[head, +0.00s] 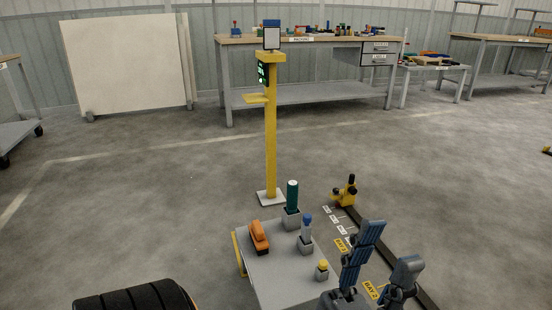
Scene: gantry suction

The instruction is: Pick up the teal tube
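The teal tube (292,195) stands upright in a grey block holder (291,218) at the far edge of a small grey table (279,278). It has a pale rim near its top.
On the table are an orange tool (259,237), a blue-topped tube (307,222) in a holder, and a small yellow-topped piece (322,268). A dark rail (373,244) with a yellow end unit (345,191) runs alongside. A yellow post (271,140) stands behind.

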